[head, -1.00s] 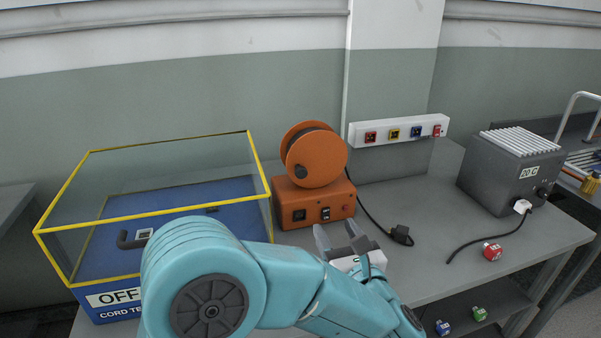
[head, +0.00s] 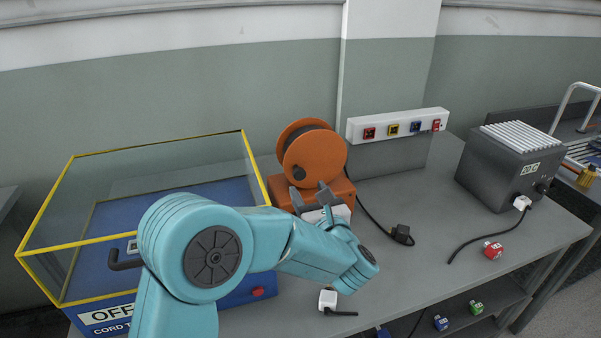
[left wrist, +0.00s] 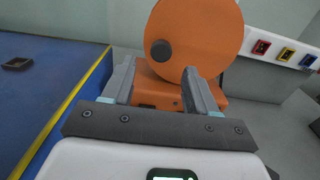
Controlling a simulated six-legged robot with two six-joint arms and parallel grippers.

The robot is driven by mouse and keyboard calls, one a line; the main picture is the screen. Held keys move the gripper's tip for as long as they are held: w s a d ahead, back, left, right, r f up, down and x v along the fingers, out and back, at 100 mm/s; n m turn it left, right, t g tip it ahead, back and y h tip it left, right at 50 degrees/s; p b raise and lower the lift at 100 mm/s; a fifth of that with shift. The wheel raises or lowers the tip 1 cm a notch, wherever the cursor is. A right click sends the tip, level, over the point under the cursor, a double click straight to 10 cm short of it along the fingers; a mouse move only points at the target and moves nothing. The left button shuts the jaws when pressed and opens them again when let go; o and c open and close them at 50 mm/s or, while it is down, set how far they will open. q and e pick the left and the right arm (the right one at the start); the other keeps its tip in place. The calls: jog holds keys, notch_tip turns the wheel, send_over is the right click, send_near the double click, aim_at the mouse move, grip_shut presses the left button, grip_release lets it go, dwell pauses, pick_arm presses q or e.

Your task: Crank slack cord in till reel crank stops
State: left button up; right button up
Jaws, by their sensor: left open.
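The orange cord reel (head: 314,156) stands on its orange base (head: 342,190) at the middle of the bench, and fills the upper middle of the left wrist view (left wrist: 205,40). Its dark crank knob (head: 298,173) is on the front face, and also shows in the left wrist view (left wrist: 161,50). My left gripper (head: 314,192) is open and empty in front of the reel's base, fingers pointing at the reel, below the knob and apart from it. The cord (head: 370,212) runs from the reel to a black plug (head: 401,235) on the bench. My right gripper is not in view.
A grey heater box (head: 508,165) stands right. A white plug (head: 327,299) and red block (head: 493,250) lie on the bench.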

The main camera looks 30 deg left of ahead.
aim_at(300, 177)
pick_arm(q)
jog(key=x, duration=0.5)
jog(key=shift+w+p, duration=0.15)
jog(key=shift+p, duration=0.25)
jog(key=shift+w+a, duration=0.25)
jog(key=shift+a, duration=0.15)
jog(key=shift+w+a+f, duration=0.1)
jog(key=shift+w, duration=0.1)
jog(key=shift+s, duration=0.1)
grip_shut()
